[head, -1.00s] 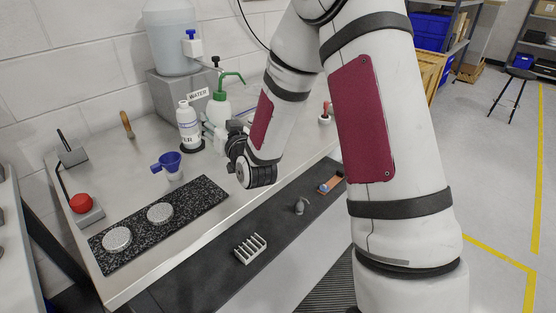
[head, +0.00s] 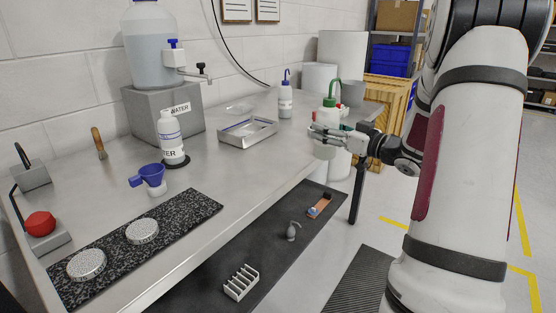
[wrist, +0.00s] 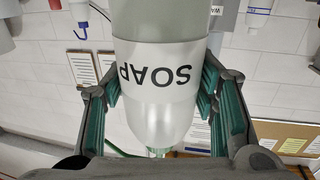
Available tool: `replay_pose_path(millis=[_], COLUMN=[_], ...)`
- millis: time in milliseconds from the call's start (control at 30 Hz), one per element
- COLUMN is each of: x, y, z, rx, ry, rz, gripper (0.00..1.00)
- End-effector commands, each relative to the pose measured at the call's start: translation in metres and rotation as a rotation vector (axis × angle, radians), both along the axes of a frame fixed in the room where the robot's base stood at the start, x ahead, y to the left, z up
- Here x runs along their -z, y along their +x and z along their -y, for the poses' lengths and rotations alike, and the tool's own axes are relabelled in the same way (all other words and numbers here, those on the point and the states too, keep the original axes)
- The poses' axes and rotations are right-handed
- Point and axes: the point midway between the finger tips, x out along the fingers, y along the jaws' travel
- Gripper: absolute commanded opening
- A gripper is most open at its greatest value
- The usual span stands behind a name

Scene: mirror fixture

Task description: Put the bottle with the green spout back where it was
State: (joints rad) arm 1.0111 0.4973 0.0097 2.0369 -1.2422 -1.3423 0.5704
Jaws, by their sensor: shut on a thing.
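The bottle with the green spout (head: 330,115) is white and upright at the right end of the bench in the head view. My gripper (head: 322,134) is shut around its body, coming from the right. In the wrist view the bottle (wrist: 157,110) fills the middle between my finger pads, its "SOAP" label inverted. In the head view the bottle's base overlaps the bench's front edge and seems clear of the surface. The metal bench (head: 225,185) shows bare room between the tray and the front edge.
A metal tray (head: 247,133) and a bottle with a blue spout (head: 285,98) stand at the back. White cylinders (head: 342,60) stand behind right.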

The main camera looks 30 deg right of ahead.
Motion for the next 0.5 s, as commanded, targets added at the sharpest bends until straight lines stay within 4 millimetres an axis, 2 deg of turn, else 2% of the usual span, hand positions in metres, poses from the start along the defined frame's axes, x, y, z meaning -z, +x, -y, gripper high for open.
replay_pose_path(millis=[167,500], x=[0.003,0.011], y=[0.029,0.104], z=[-0.014,-0.047], rx=[-0.009,-0.007], ry=[-0.002,-0.002], rz=[0.004,0.004], gripper=[0.43,0.43])
